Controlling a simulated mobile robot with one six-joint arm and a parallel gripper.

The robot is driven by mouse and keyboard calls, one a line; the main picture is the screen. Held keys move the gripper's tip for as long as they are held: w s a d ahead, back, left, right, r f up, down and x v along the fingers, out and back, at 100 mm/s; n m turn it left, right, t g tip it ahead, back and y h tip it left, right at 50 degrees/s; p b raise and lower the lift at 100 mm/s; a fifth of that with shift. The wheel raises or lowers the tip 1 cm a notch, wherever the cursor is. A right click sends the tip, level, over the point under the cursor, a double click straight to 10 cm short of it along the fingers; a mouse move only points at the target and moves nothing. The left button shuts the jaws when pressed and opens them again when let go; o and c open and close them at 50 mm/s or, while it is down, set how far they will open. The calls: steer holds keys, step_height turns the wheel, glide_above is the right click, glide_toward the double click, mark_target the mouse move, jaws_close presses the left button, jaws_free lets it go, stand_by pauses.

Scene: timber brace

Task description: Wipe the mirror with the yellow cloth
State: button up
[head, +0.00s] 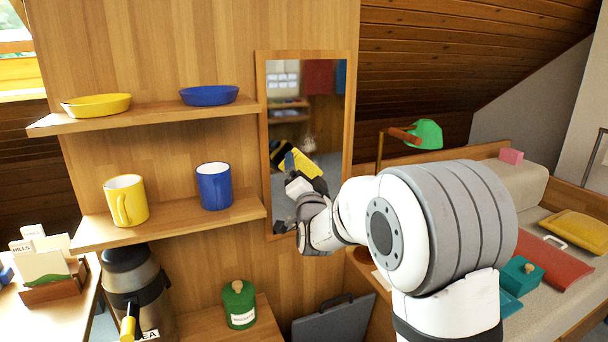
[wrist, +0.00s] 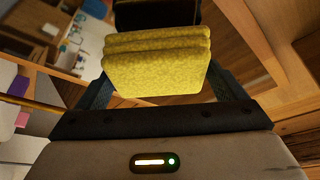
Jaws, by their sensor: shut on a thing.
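The mirror (head: 308,110) hangs upright in a wooden frame on the timber panel, right of the shelves. My gripper (head: 301,172) is in front of its lower half in the head view, partly hidden behind my arm. In the wrist view the yellow cloth (wrist: 157,65) is a thick folded pad between the two fingers, and my gripper is shut on it. Yellow also shows by the gripper in the head view, but I cannot clearly part cloth from reflection there. I cannot tell whether the cloth touches the glass.
Two shelves left of the mirror hold a yellow bowl (head: 97,105), a blue bowl (head: 209,95), a yellow mug (head: 126,201) and a blue mug (head: 214,186). A green canister (head: 239,304) and a dark case (head: 333,320) are below. A green lamp (head: 427,134) stands at right.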

mark_target(320, 172)
steer(key=shift+w+a+b, duration=0.2)
steer(key=shift+w+a, duration=0.05)
steer(key=shift+w, duration=0.35)
steer(key=shift+w+a+b, duration=0.15)
steer(key=shift+w+a, duration=0.1)
steer(key=shift+w, duration=0.3)
stand_by(2.0)
steer(key=shift+d, duration=0.15)
steer(key=shift+w+d+r+b, duration=0.1)
steer(key=shift+w+d+b, duration=0.2)
steer(key=shift+d, duration=0.25)
steer(key=shift+w+d+b, duration=0.2)
steer(key=shift+d+b, duration=0.15)
steer(key=shift+d, duration=0.15)
steer(key=shift+b, duration=0.45)
steer(key=shift+s, duration=0.15)
steer(key=shift+d, duration=0.1)
steer(key=shift+w+d+b, duration=0.3)
steer(key=shift+d+b, duration=0.1)
steer(key=shift+d, duration=0.15)
steer(key=shift+w+d+b, duration=0.25)
steer(key=shift+d+b, duration=0.1)
steer(key=shift+d, duration=0.15)
